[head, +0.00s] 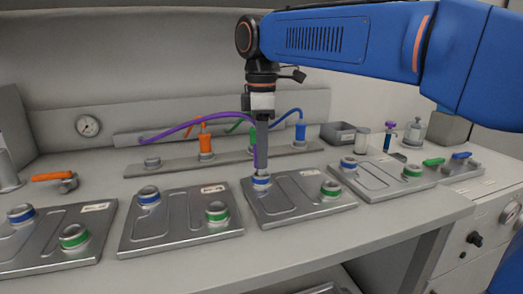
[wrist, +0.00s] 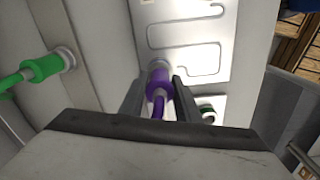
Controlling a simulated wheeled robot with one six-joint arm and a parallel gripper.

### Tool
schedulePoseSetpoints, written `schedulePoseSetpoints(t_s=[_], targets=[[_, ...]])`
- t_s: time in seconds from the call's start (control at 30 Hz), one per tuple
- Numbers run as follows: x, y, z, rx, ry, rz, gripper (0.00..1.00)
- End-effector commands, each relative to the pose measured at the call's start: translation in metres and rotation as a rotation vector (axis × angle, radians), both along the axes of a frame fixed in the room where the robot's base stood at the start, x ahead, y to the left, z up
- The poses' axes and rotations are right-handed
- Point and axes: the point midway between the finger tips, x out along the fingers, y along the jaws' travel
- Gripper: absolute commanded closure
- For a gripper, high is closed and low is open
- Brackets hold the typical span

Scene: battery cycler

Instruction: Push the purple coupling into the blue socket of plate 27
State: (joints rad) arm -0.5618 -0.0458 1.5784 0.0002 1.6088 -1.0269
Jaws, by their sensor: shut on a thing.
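My gripper (head: 261,162) is shut on the purple coupling (wrist: 158,83), which sits between both fingers in the wrist view. In the head view the fingers mostly hide the coupling, and its purple hose (head: 196,122) arcs away to the left. The coupling is at the blue-ringed socket (head: 261,181) on the left of the third metal plate (head: 300,204). In the wrist view the coupling's tip meets the pale socket rim (wrist: 158,65); I cannot tell how deep it sits. The plate's label (head: 308,173) is too small to read.
The same plate has a green socket (head: 331,188) at its right. Other plates with blue and green sockets stand on both sides. Behind, a rail (head: 181,168) holds orange (head: 206,142), green and blue (head: 300,131) couplings with hoses. The bench front strip is clear.

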Motion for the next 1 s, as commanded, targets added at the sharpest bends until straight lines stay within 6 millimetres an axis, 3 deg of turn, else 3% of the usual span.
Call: schedulePoseSetpoints(t_s=[1.0], targets=[[0.000,0.000,-0.010,0.000,0.000,0.000,1.00]])
